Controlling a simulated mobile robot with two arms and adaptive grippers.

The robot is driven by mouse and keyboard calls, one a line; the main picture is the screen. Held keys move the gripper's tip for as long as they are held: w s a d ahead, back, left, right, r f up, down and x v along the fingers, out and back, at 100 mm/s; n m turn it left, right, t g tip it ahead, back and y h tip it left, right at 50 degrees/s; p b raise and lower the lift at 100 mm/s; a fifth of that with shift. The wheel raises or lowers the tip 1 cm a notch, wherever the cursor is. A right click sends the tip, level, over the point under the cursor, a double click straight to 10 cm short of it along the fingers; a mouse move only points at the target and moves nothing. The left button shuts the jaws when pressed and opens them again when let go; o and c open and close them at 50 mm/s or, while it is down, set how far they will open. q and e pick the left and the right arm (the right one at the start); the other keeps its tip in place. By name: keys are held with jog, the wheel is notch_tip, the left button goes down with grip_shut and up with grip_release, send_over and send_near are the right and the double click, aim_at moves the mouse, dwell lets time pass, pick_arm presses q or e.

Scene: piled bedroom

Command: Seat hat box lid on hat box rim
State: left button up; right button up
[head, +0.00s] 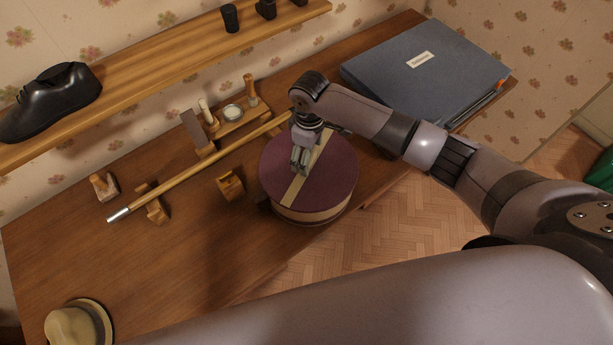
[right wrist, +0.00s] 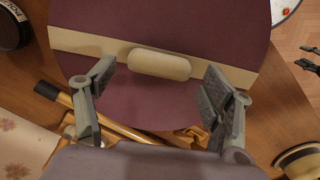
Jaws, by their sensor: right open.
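The hat box lid (head: 329,177) is round and dark purple with a cream band across its top. It lies on the hat box (head: 312,217), whose tan side shows beneath the lid's edge at the table's front. I cannot tell whether the lid is level and fully down all round. My right gripper (head: 299,168) is over the middle of the lid. In the right wrist view its open fingers (right wrist: 160,95) stand either side of the cream handle (right wrist: 159,65) on the lid (right wrist: 190,25), with gaps to it.
A long wooden cane (head: 200,165) lies behind the box on wooden rests. A blue binder (head: 425,70) lies right, a straw hat (head: 78,325) front left. A shelf with a black shoe (head: 50,98) runs above.

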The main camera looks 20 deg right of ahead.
jog(key=shift+r, duration=0.3)
jog(key=shift+o, duration=0.6)
jog(key=o, duration=0.5)
jog(key=shift+c, duration=0.2)
jog(key=shift+c, duration=0.5)
jog(key=c, duration=0.5)
jog(key=shift+r, duration=4.5)
